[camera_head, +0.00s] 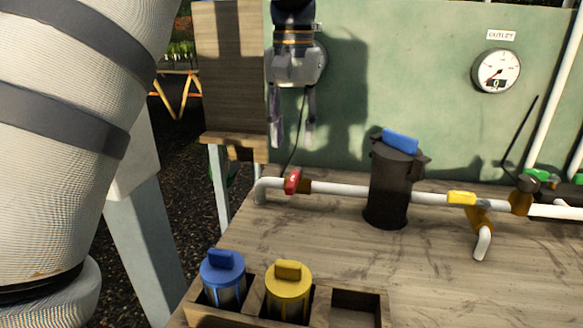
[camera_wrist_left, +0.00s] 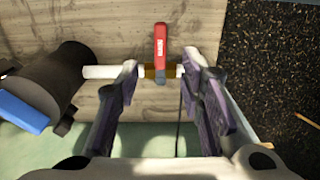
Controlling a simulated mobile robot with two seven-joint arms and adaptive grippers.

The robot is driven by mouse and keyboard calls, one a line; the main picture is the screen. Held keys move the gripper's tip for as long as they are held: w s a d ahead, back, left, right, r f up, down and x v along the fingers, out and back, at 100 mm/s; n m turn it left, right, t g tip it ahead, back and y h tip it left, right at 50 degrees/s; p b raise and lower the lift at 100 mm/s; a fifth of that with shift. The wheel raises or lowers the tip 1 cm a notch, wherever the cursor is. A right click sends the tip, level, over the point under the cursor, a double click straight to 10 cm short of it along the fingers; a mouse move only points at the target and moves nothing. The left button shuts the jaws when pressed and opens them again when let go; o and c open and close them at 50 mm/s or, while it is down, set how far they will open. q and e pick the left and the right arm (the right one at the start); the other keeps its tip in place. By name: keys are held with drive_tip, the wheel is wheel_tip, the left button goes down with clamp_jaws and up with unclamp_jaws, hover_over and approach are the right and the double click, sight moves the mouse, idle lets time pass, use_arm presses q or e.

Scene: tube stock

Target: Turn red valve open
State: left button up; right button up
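The red valve (camera_head: 292,181) sits on the white pipe near its left end, on a brass fitting. In the left wrist view the red valve handle (camera_wrist_left: 160,53) stands across the pipe. My left gripper (camera_head: 291,143) hangs fingers down above the valve, in front of the green wall. In the left wrist view the open fingers (camera_wrist_left: 158,68) frame the brass fitting and part of the handle, one toward each side, with nothing held. Whether the fingers touch the pipe cannot be told. My right gripper is not in view.
A black filter housing (camera_head: 390,185) with a blue top stands right of the valve. A yellow valve handle (camera_head: 461,198) and green handles lie farther right. A wooden box (camera_head: 240,318) holds blue and yellow-lidded canisters in front. A gauge (camera_head: 496,71) hangs on the wall.

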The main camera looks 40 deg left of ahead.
sight(292, 178)
use_arm(q)
wheel_tip(292, 178, down, 9)
drive_tip(key=shift+r, duration=0.1)
clamp_jaws()
